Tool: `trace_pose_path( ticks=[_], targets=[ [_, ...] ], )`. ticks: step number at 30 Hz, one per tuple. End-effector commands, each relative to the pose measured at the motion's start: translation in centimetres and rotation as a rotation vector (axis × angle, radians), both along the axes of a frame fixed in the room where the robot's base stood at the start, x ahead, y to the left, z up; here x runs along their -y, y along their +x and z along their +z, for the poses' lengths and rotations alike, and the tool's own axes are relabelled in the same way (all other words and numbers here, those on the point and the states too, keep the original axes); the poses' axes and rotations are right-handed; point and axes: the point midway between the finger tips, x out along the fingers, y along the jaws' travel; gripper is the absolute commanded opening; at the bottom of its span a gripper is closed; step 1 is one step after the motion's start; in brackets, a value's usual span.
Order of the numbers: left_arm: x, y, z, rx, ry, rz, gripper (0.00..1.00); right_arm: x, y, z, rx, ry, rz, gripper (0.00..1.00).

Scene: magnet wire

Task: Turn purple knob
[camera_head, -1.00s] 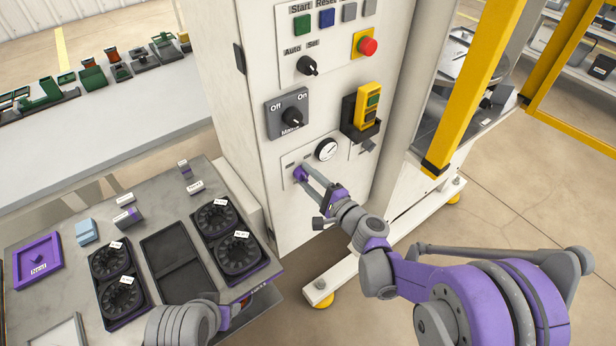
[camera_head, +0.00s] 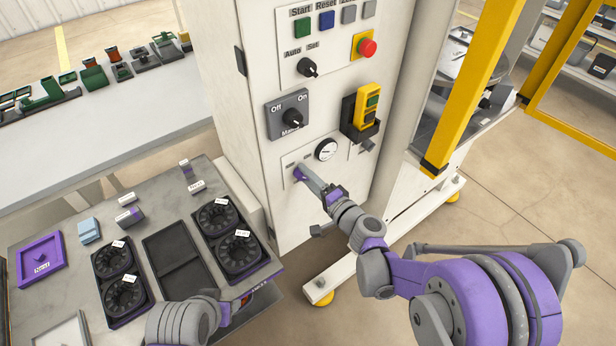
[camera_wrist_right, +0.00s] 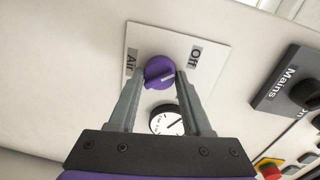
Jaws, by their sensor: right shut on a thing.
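The purple knob (camera_wrist_right: 159,72) sits on a white plate (camera_wrist_right: 190,45) with "Air" and "Off" labels. In the head view the gripper (camera_head: 304,174) covers most of the knob (camera_head: 299,173) at the lower part of the cabinet front. My left arm shows at the bottom of the head view, but its fingertips are not in view.
Above are the mains switch (camera_head: 288,114), a yellow control (camera_head: 367,108) on a black holder and a red emergency button (camera_head: 368,46). A table (camera_head: 60,215) with black trays stands at left.

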Motion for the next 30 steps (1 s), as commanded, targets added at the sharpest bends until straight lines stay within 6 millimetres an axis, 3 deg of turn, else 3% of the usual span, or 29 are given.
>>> trace_pose_path(
  ticks=[7, 8, 12, 23, 30],
  targets=[
    [0.0, 0.0, 0.0, 0.0, 0.0, 0.0, 0.5, 0.0, 0.0, 0.0, 0.001, -0.002, -0.001, 0.0],
    [0.0, 0.0, 0.0, 0.0, 0.0, 0.0, 0.5, 0.0, 0.0, 0.0, 0.001, -0.002, -0.001, 0.51],
    [0.0, 0.0, 0.0, 0.0, 0.0, 0.0, 0.5, 0.0, 0.0, 0.0, 0.001, -0.001, -0.001, 0.76],
    [0.0, 0.0, 0.0, 0.0, 0.0, 0.0, 0.5, 0.2, -0.2, 0.0, 0.0, 0.0, -0.001, 0.78],
    [0.0, 0.0, 0.0, 0.0, 0.0, 0.0, 0.5, 2.6, -3.2, 0.3, 0.0, -0.001, -0.005, 0.78]
  ],
)
